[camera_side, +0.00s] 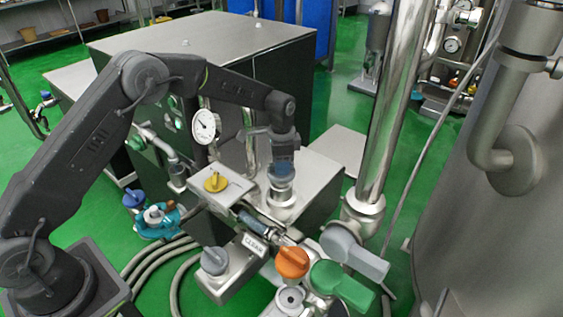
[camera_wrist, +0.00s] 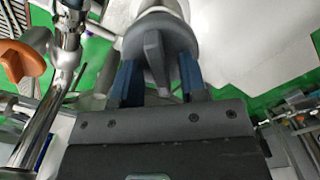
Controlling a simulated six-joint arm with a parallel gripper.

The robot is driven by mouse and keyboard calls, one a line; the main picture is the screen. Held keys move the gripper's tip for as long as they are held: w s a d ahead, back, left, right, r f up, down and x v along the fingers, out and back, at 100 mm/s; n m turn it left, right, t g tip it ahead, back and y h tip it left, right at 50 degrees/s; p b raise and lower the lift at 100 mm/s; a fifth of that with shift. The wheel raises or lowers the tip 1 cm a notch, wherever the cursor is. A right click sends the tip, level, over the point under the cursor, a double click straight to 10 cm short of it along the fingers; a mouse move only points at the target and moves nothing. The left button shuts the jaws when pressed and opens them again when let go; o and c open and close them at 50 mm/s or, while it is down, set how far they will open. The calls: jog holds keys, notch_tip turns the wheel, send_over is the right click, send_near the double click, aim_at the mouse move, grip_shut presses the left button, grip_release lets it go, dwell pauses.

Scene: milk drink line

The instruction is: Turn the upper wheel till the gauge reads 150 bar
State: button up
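The gauge (camera_side: 205,126) is a round white dial behind the valve block; its needle shows but its numbers are too small to read. My gripper (camera_side: 282,172) points down at a steel fitting (camera_side: 281,208). In the wrist view, my gripper's two blue fingers (camera_wrist: 158,82) stand apart on either side of the raised fin of a grey knob (camera_wrist: 156,48). Narrow gaps seem to show between fin and fingers, so it looks open around the fin. In the side view the knob is mostly hidden by my gripper. I cannot tell for certain which knob is the upper wheel.
A yellow knob (camera_side: 215,181) sits left of my gripper. Orange (camera_side: 292,262), green (camera_side: 342,287) and grey (camera_side: 214,261) handles stand in front. A vertical steel pipe (camera_side: 393,110) rises to the right. An orange knob (camera_wrist: 22,60) shows left in the wrist view.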

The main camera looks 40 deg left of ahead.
jog(key=shift+r, duration=0.1)
notch_tip(320, 180, up, 14)
dwell(0.5)
jog(key=shift+f, duration=0.2)
dwell(2.9)
notch_tip(320, 180, down, 14)
jog(key=shift+r, duration=0.1)
dwell(0.5)
jog(key=shift+c, duration=0.3)
grip_shut()
